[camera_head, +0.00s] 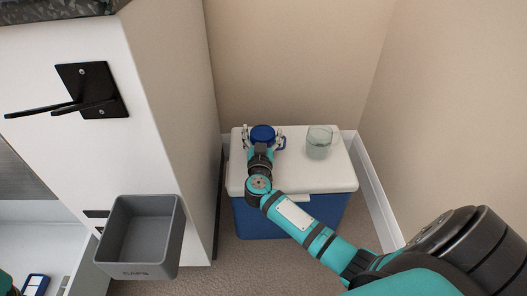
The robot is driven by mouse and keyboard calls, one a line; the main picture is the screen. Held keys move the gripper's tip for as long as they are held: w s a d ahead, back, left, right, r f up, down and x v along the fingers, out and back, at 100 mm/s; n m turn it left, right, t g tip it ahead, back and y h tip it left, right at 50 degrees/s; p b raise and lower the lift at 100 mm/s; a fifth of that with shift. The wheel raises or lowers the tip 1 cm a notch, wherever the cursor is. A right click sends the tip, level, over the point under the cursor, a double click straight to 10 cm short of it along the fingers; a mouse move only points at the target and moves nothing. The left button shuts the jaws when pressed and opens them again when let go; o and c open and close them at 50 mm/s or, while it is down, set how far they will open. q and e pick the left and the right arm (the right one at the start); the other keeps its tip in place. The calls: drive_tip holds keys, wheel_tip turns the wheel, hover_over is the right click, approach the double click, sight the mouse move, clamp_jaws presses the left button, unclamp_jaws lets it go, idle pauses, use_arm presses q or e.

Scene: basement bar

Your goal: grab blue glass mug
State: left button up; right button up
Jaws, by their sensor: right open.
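The blue glass mug (263,132) stands on the white lid of a cooler, with its handle on the right side. My right gripper (262,136) reaches in from the lower right over the cooler. Its fingers are open, one to the left and one to the right of the mug. I cannot tell whether they touch it. The gripper's wrist hides the near part of the mug. My left gripper is not in view.
A clear greenish glass mug (318,148) stands on the cooler (330,178) to the right of the blue mug. Walls close in behind and to the right. A white cabinet (160,150) with a black hook (92,90) and a grey bin (140,270) stands to the left.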

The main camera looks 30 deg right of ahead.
drive_tip(key=shift+w+d, duration=0.2)
drive_tip(key=shift+w, duration=0.05)
drive_tip(key=c, duration=1.4)
drive_tip(key=shift+r, duration=0.1)
